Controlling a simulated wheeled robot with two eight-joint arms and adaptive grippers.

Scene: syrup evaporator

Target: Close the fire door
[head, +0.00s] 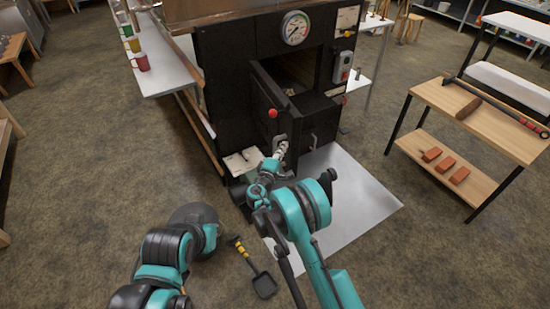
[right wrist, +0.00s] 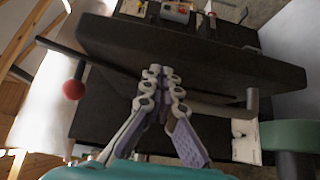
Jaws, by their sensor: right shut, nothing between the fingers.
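The black fire door (head: 262,104) stands partly open at the front of the black evaporator (head: 223,70). It swings out toward me, and the dark firebox opening (head: 292,72) shows behind it. A red ball knob (head: 272,113) sticks out from the door. My right gripper (head: 282,147) is shut and empty, close to the lower part of the door. In the right wrist view the shut fingertips (right wrist: 162,72) are at the edge of the dark door (right wrist: 190,50); I cannot tell if they touch. The red knob (right wrist: 73,89) is left of them. My left gripper is not in view.
A light metal sheet (head: 345,205) lies on the floor before the evaporator. A shovel (head: 263,283) lies on the floor nearer me. A wooden table (head: 480,115) with red bricks on its lower shelf stands at right. A shelf with cups (head: 165,78) runs along the left.

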